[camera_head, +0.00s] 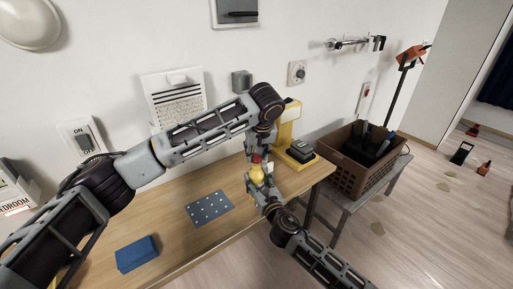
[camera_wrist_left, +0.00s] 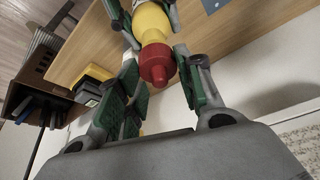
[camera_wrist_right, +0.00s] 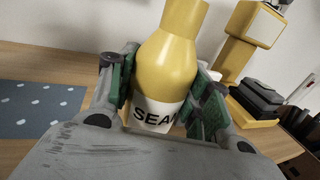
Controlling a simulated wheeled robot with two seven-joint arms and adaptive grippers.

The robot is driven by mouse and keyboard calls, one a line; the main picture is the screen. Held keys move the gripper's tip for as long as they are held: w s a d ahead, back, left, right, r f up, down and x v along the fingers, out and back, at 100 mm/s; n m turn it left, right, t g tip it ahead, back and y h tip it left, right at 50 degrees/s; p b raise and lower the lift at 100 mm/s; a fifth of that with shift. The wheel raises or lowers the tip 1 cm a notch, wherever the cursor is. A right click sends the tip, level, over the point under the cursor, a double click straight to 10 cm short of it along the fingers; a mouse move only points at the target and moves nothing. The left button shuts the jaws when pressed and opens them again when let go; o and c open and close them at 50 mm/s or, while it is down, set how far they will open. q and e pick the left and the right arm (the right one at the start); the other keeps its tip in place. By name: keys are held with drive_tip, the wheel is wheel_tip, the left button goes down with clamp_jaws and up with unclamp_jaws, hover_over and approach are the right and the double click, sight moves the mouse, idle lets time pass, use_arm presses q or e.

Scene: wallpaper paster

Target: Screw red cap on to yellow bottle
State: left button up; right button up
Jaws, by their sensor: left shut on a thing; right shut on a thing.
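The red cap (camera_head: 256,158) sits on top of the yellow bottle (camera_head: 257,174) above the table's right part. In the left wrist view the red cap (camera_wrist_left: 157,72) is between the fingers of my left gripper (camera_wrist_left: 160,82), in line with the neck of the yellow bottle (camera_wrist_left: 150,22); whether it is threaded on cannot be told. My left gripper (camera_head: 254,153) is shut on the cap from above. My right gripper (camera_wrist_right: 160,88) is shut on the bottle's body (camera_wrist_right: 170,62), just above a white label with black letters. The cap is out of the right wrist view.
A yellow stand (camera_head: 288,122) with a black device (camera_head: 300,150) is close behind the bottle. A grey dotted mat (camera_head: 210,209) and a blue block (camera_head: 137,254) lie on the wooden table (camera_head: 180,240). A brown crate (camera_head: 350,180) stands on a side table at right.

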use_arm(q)
drive_tip(key=shift+f, duration=0.1)
idle(0.6)
drive_tip(key=shift+f, duration=0.8)
drive_tip(key=shift+f, duration=0.55)
idle(0.7)
